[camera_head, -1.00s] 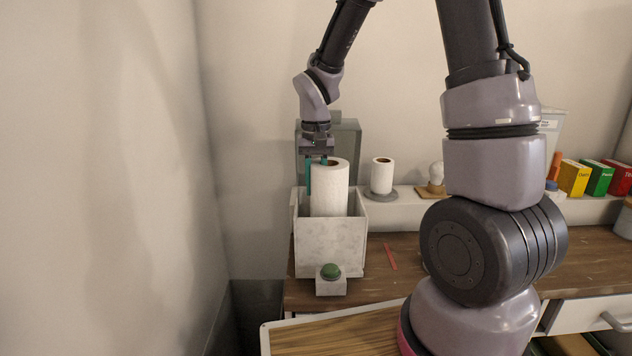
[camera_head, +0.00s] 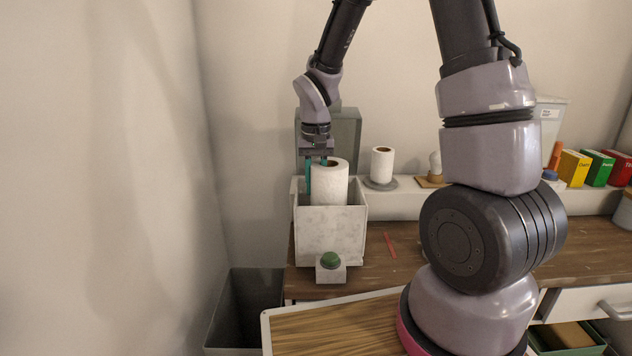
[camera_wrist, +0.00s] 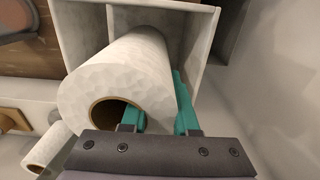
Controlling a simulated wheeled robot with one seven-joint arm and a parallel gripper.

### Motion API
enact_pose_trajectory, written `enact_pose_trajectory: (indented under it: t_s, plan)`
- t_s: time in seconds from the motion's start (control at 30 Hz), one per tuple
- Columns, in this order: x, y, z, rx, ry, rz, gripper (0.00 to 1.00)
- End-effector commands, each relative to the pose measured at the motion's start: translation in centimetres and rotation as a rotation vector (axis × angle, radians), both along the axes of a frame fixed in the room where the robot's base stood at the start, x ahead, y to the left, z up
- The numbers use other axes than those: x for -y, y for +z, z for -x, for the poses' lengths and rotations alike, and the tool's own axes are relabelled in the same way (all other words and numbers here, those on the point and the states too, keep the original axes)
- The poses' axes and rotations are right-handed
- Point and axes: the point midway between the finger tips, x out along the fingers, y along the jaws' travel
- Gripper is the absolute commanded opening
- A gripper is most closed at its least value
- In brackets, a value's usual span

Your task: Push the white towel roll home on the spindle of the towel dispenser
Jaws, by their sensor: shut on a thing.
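The white towel roll (camera_head: 331,188) stands upright, its lower part inside the pale, open-topped towel dispenser (camera_head: 330,237). Its upper part shows above the front rim. My gripper (camera_head: 316,176) is above it, pointing down, with its teal fingers shut on the roll's wall. In the wrist view, one finger of my gripper (camera_wrist: 160,112) goes into the brown core of the towel roll (camera_wrist: 125,72) and the other lies along its outside. The dispenser's wall (camera_wrist: 205,35) runs beside the roll, with a gap. The spindle is hidden, so I cannot tell how far down the roll sits.
A green button (camera_head: 331,260) on a pale block stands before the dispenser. A second white roll (camera_head: 382,163) stands on a grey disc on the ledge. A grey panel (camera_head: 346,140) rises behind. A red stick (camera_head: 390,245) lies on the wooden counter. A dark bin (camera_head: 245,310) stands lower left.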

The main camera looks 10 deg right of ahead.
Motion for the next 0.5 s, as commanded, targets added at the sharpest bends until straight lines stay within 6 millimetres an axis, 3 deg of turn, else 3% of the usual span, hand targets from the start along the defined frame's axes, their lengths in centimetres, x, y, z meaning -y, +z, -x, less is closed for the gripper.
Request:
enact_pose_trajectory:
  t_s: [0.07, 0.1, 0.17, 0.2, 0.5]
  plan:
    - [0.0, -0.23, 0.01, 0.0, 0.0, 0.0, 0.0]
    - [-0.01, -0.2, 0.0, 0.0, 0.0, 0.0, 0.36]
    - [0.0, -0.19, 0.0, 0.0, 0.0, 0.0, 0.59]
    - [0.0, -0.19, 0.0, 0.0, 0.0, 0.0, 0.63]
    - [0.0, -0.07, 0.0, 0.0, 0.001, 0.0, 0.63]
